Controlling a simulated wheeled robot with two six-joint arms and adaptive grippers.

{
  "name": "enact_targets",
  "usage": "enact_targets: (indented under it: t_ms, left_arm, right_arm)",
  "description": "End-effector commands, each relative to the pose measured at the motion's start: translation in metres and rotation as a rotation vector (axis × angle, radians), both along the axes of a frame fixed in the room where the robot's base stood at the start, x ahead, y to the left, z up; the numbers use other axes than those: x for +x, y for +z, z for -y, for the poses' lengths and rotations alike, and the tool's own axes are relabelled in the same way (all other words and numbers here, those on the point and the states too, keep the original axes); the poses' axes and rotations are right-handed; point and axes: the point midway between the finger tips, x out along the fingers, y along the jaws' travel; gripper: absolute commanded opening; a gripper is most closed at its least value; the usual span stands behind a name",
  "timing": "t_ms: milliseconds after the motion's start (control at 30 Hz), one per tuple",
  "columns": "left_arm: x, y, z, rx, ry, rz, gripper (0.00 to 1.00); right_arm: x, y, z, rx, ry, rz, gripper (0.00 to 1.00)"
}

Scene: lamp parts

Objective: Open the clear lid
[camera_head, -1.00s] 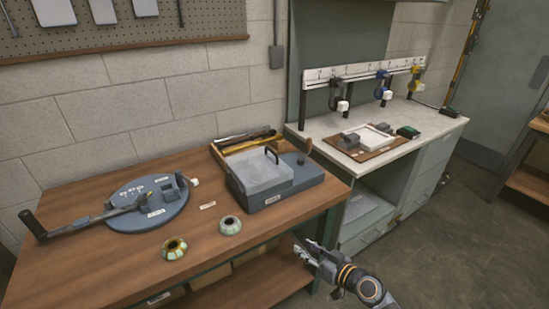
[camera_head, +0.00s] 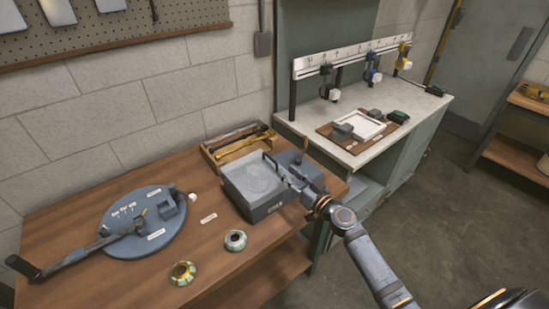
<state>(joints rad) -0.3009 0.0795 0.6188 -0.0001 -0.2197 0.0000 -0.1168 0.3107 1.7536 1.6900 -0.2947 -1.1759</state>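A grey box (camera_head: 268,208) stands on the wooden bench at its right end. Its pale, see-through lid (camera_head: 250,180) looks closed and flat on top. A dark handle (camera_head: 269,158) stands up at the lid's back right side. My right gripper (camera_head: 288,176) reaches in from the right over the box, right by the handle. It is too small and overlapped here to tell whether its fingers touch the handle or are closed. My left gripper is out of view.
A blue-grey round base with a lever arm (camera_head: 128,235) lies on the wooden bench (camera_head: 75,280). Two small ring-shaped parts (camera_head: 235,240) (camera_head: 182,273) sit in front of the box. A wooden tool tray (camera_head: 238,145) stands behind it. A white-topped counter (camera_head: 345,150) is at right.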

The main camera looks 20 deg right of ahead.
Motion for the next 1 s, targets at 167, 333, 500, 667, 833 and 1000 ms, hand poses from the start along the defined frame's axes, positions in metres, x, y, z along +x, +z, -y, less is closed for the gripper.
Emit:
enact_targets:
  t_ms: [167, 333, 500, 667, 833, 1000]
  left_arm:
    - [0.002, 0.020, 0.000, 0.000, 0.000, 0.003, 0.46]
    - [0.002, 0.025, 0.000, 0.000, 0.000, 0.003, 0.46]
    - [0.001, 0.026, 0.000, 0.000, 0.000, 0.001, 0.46]
    - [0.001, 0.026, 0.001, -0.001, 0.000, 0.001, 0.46]
    - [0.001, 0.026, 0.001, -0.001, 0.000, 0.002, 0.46]
    - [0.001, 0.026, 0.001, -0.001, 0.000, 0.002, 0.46]
  right_arm:
    - [0.039, 0.006, -0.013, 0.005, -0.003, 0.001, 0.34]
    - [0.063, 0.003, -0.022, 0.002, -0.001, 0.000, 0.34]
    - [0.072, 0.002, -0.025, 0.000, 0.000, 0.000, 0.34]
    - [0.072, 0.001, -0.026, 0.000, 0.000, 0.000, 0.34]
    - [0.071, 0.001, -0.025, 0.000, 0.000, 0.000, 0.19]
    - [0.071, 0.001, -0.025, 0.000, 0.000, 0.000, 0.00]
